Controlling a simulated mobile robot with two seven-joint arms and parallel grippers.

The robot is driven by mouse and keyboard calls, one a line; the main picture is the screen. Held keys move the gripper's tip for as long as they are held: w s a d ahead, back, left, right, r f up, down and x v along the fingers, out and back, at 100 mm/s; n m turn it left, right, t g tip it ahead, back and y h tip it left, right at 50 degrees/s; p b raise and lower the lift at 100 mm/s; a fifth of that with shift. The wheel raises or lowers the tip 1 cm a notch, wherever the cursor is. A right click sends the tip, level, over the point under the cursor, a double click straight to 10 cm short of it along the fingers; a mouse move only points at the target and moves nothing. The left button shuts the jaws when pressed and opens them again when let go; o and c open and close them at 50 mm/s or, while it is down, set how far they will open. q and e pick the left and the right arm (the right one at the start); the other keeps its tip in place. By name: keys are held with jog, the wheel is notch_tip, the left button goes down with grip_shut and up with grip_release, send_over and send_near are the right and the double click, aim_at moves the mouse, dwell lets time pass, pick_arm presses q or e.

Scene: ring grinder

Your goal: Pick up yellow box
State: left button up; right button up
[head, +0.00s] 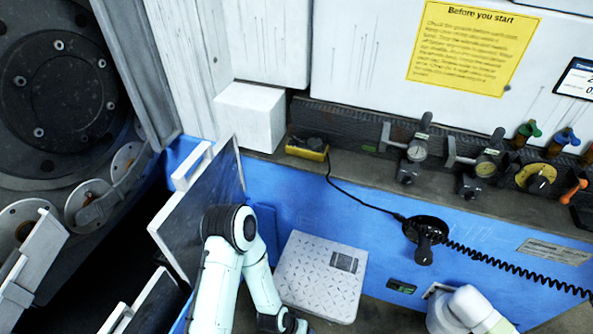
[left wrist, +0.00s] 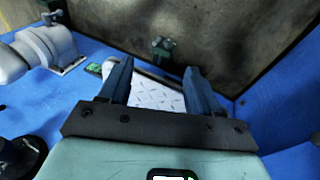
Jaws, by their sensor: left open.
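The yellow box (head: 307,151) is small with a dark top. It sits on the ledge at the back, right of a white block, in the head view. A black cable runs from near it to the right. My left arm reaches up from the bottom of the head view and bends back down, with the box well above and behind it; its fingers are not clear there. In the left wrist view my left gripper (left wrist: 160,82) is open, with nothing between its fingers. The box does not show in that view. My right gripper is not in view.
A white block (head: 250,116) stands left of the box. Gauges (head: 415,150) and coloured knobs line the ledge to the right. An open white-edged door (head: 200,210) stands left of my arm. A patterned metal plate (head: 318,278) lies low; it also shows between the fingers (left wrist: 160,97).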

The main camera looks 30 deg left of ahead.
pick_arm(q)
jog(key=w+a+r+t+y+b, duration=0.1)
jog(key=w+a+r+t, duration=0.15)
jog(key=w, duration=0.45)
jog(key=w+a+r+t+b, duration=0.1)
jog(key=w+a+r+t, duration=0.1)
jog(key=w+a, duration=0.3)
jog(key=m+t+y+b, duration=0.3)
jog(key=t+y+b, duration=0.1)
jog(key=t, duration=0.7)
send_near(312, 146)
jog(key=shift+s+r, duration=0.1)
jog(key=shift+s, duration=0.4)
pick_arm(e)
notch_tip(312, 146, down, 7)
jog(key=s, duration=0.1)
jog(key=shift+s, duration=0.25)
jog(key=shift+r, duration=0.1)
pick_arm(q)
jog(key=w, duration=0.4)
jog(key=w+a+p, duration=0.1)
jog(key=w, duration=0.4)
jog(key=w+p, duration=0.1)
jog(key=w, duration=0.3)
jog(key=shift+w+a, duration=0.15)
jog(key=shift+a, duration=0.05)
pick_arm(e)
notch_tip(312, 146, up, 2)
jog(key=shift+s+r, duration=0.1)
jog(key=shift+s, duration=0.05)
